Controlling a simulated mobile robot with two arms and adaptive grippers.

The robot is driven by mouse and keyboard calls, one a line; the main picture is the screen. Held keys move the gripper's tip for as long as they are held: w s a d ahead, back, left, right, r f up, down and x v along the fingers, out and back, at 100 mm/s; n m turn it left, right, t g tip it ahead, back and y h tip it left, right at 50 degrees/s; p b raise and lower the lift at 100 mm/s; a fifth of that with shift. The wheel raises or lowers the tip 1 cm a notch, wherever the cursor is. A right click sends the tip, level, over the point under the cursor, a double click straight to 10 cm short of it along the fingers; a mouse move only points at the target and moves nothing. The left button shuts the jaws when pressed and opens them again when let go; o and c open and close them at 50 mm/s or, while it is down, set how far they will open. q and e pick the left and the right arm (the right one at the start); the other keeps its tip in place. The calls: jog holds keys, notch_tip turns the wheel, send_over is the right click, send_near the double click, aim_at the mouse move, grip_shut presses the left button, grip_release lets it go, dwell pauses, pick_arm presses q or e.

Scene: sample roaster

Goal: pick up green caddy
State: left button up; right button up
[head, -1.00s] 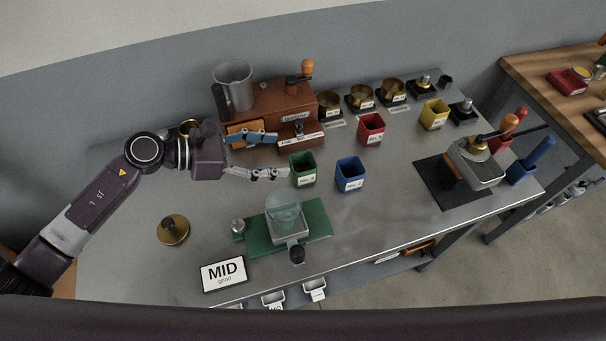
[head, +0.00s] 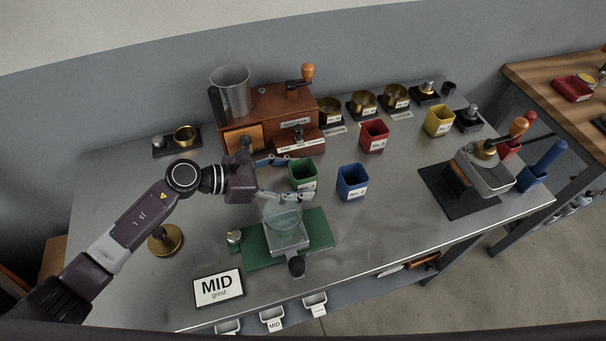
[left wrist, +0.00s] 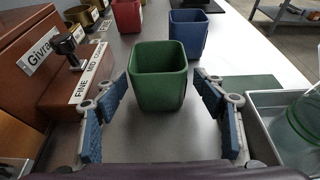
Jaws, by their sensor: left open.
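The green caddy (head: 303,174) stands upright on the metal table, in front of the wooden grinder. It also shows in the middle of the left wrist view (left wrist: 159,76). My left gripper (head: 292,178) is open, with its fingers reaching toward the caddy from the left. In the left wrist view the two blue-padded fingers (left wrist: 160,98) are spread to either side of the caddy's near side, with clear gaps; nothing is held. My right gripper is not in view.
The wooden grinder (head: 268,118) stands close behind the left gripper. A green scale base with a clear cup (head: 284,218) is close in front. The blue caddy (head: 352,182) is right of the green one, and the red caddy (head: 374,136) is behind it.

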pick_arm(q)
jog(key=shift+x, duration=0.9)
jog(key=shift+c, duration=0.2)
jog(key=c, duration=1.3)
jog(key=shift+c, duration=0.2)
jog(key=shift+r, duration=0.2)
